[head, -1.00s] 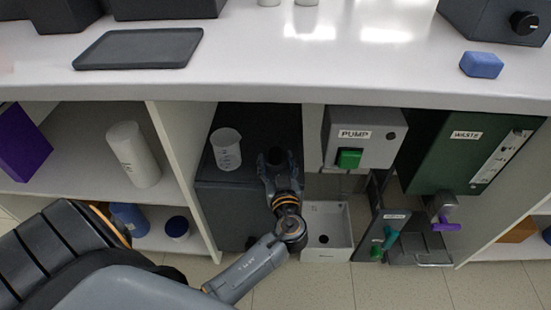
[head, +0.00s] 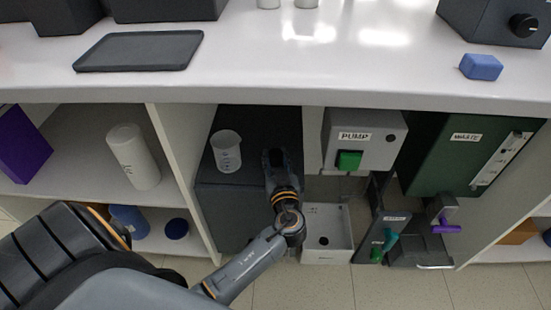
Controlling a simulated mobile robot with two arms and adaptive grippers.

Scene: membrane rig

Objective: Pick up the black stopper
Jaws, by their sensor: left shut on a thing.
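My left gripper (head: 277,160) reaches over the dark box (head: 225,200) under the counter, beside its right edge. Its fingers are shut on a small dark thing that fits the black stopper (head: 276,156). The fingers cover most of it, and it barely stands out against the dark box. I cannot tell whether it is clear of the surface below. My right gripper is not in view.
A clear beaker (head: 227,151) stands on the dark box, left of the gripper. The pump unit (head: 366,150) with a green switch is to the right. A white basin (head: 327,255) sits below, and the green waste tank (head: 428,170) is further right.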

